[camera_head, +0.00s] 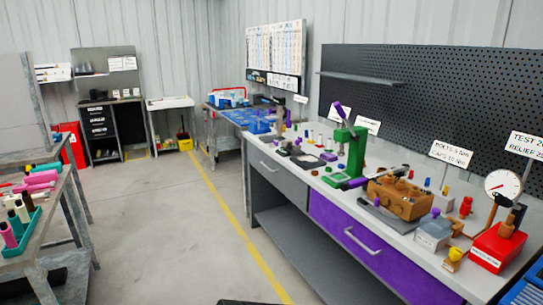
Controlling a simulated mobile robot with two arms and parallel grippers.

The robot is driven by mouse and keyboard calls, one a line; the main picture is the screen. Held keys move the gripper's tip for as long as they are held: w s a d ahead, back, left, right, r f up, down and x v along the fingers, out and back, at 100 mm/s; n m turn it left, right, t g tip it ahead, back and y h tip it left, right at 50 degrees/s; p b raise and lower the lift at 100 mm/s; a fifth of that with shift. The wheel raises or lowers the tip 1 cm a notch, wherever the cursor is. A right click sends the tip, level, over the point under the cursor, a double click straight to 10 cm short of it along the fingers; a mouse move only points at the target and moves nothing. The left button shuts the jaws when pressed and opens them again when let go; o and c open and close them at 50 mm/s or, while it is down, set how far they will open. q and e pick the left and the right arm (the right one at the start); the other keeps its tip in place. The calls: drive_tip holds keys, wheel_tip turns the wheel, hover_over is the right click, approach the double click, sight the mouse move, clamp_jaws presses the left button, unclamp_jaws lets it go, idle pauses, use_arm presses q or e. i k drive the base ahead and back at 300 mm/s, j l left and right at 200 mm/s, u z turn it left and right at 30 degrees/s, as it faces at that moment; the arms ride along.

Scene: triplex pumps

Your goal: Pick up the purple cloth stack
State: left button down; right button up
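I cannot make out a purple cloth stack in the head view. The purple things that show are a drawer front (345,243) under the right workbench and the handle (339,109) of a green press (352,150) on that bench. Small purple bits stand farther back on the same bench, too small to tell. On the left bench, pink rolls (40,180) lie near a teal tray (22,232) of pink and dark cylinders. Neither of my grippers shows in this view.
The long right workbench carries a brown pump block (400,197), a red gauge unit (497,247) and many small parts. A blue-topped table (240,115) stands farther back. The grey floor (165,215) between the benches is clear, with a yellow line (225,210).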

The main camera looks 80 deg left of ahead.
sight(328, 157)
drive_tip(key=u, duration=2.25)
drive_tip(key=i, duration=0.1)
